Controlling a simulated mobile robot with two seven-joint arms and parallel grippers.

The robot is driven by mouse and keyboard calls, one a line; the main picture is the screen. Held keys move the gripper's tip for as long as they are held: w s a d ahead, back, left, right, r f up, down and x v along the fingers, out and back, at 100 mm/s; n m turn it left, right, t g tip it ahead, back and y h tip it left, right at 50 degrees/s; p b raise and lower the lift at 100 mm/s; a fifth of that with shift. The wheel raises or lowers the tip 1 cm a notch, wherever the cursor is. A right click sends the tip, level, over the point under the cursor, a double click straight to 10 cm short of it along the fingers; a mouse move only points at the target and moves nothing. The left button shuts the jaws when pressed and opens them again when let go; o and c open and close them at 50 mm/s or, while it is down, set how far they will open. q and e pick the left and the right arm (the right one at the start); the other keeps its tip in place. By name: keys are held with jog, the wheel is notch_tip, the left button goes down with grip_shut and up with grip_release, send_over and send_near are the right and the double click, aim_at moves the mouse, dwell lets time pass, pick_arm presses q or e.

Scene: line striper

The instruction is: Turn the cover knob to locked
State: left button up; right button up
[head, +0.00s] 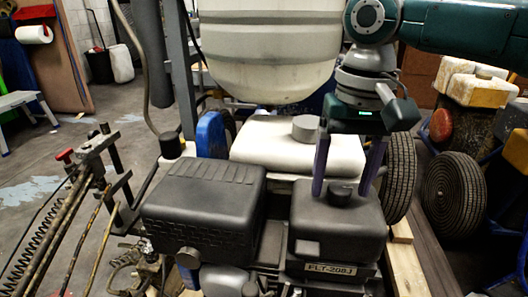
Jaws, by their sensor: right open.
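A black cover (335,230) sits on the engine at the lower right, above a label reading FLT-208J. A small dark knob (340,196) stands on its top. My right gripper (341,190) comes down from above with its two purple fingers apart. In this view, the fingertips are on either side of the knob, with visible space between each finger and it. I cannot tell how low they reach around it, or the knob's lock state. My left gripper is not in view.
A larger black box (203,195) is to the left of the cover. Behind is a white tank (290,152) with a grey cap (306,127), and a big translucent tank (270,50). Wheels (400,170) and a wooden plank (405,262) are at right. Metal rods (65,220) stand at left.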

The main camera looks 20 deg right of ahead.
jog(key=shift+f, duration=0.15)
grip_shut()
dwell(0.5)
